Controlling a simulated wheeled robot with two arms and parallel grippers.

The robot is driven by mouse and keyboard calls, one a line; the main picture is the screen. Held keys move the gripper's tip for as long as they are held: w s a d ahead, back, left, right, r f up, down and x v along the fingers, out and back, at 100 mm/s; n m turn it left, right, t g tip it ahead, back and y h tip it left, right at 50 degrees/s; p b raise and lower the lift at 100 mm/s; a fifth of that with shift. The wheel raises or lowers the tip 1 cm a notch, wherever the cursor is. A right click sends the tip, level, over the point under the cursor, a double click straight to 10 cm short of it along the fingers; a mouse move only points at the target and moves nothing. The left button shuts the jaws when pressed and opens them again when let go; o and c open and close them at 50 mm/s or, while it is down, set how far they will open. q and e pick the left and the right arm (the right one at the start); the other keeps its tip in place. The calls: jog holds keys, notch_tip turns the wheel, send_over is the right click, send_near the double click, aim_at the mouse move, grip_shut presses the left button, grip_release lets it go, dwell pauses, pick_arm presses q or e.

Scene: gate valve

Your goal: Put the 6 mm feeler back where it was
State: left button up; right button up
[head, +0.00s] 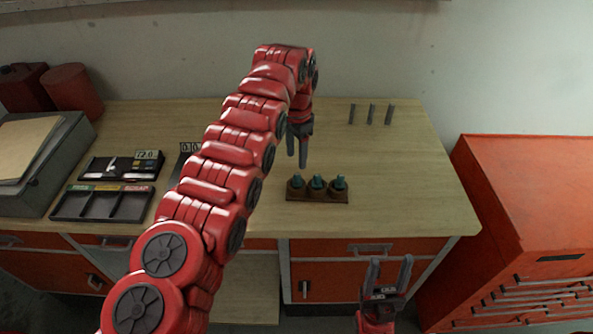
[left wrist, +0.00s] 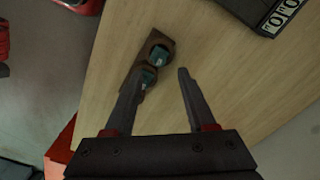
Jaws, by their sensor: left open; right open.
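A brown block (head: 318,197) with three teal-topped pieces (head: 317,182) in a row stands near the table's front edge. Three thin dark grey bars (head: 371,114) stand apart in a row at the back right of the table. I cannot tell which piece is the 6 mm feeler. My left gripper (head: 297,163) is open and empty, pointing down above the table just behind the block. In the left wrist view, two teal tops (left wrist: 159,54) show beyond its left finger; the rest of the block (left wrist: 143,59) is partly hidden. My right gripper (head: 389,272) is open and empty, in front of the table.
A tray with labelled compartments (head: 103,215) and a dark device reading 12.0 (head: 120,166) lie at left. A small 0.0 display (head: 188,149) is partly behind my left arm. A grey box (head: 40,150) and red canisters (head: 73,91) stand far left. A red cabinet (head: 530,200) is right.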

aim_at(297, 174)
pick_arm(q)
jog(key=shift+r+p, duration=1)
jog(key=shift+r, duration=1.15)
jog(key=shift+f, duration=0.1)
